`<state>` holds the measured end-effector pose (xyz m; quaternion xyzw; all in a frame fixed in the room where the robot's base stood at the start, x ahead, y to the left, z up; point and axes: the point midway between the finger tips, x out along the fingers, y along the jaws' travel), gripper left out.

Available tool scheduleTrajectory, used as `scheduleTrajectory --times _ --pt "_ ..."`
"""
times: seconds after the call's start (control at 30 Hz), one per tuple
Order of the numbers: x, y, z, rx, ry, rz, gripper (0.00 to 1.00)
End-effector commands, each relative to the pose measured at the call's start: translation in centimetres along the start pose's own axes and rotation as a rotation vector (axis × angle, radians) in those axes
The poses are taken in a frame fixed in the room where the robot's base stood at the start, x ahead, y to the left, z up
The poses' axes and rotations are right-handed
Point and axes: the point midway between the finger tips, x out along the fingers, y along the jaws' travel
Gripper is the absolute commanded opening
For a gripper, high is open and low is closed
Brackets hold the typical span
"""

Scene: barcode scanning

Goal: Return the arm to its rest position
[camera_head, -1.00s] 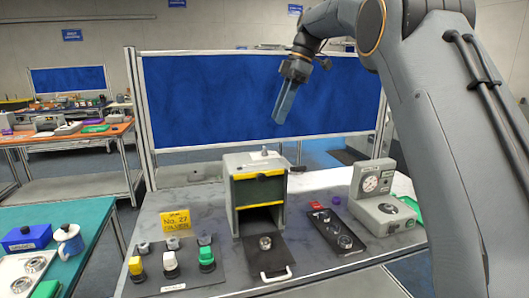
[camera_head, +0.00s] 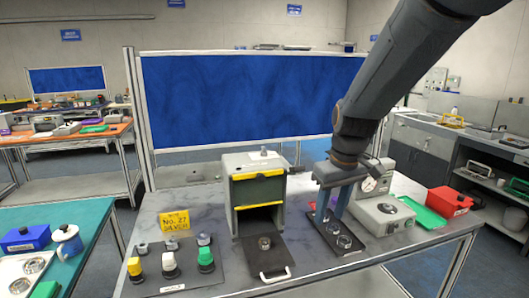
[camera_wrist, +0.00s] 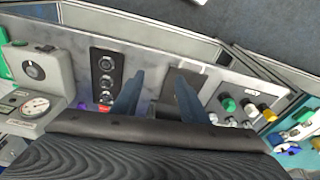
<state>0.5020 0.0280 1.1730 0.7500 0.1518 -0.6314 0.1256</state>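My arm (camera_head: 395,85) reaches in from the upper right of the head view and bends down at the wrist. My gripper (camera_head: 333,210) points down, just right of the grey box and in front of the gauge device, above the black strip with round fittings. Its two blue-grey fingers stand apart with nothing visible between them. In the wrist view the same two fingers (camera_wrist: 157,100) show with a clear gap. Whether the fingertips touch anything below cannot be told.
A grey box (camera_head: 230,205) with a lowered front flap stands mid-table. The gauge device (camera_head: 385,215), black strip (camera_head: 326,228), green tray (camera_head: 425,214) and red box (camera_head: 448,201) are to the right. A button panel (camera_head: 185,268) and yellow sign (camera_head: 175,220) are left.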

Motion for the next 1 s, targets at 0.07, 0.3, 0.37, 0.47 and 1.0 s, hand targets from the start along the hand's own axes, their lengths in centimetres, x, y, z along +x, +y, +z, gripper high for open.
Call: scheduleTrajectory --times 0.07,0.3,0.37,0.47,1.0 --pt "1.1 -0.4 3.3 0.084 0.006 0.023 0.40" --pt "3.3 -1.4 9.9 0.265 0.033 0.064 0.40" --pt "3.7 -1.7 11.3 0.301 0.040 0.070 0.40" --pt "4.3 -2.2 13.5 0.357 0.051 0.078 0.40" --pt "11.8 -2.5 15.4 0.391 -0.004 0.069 0.40"
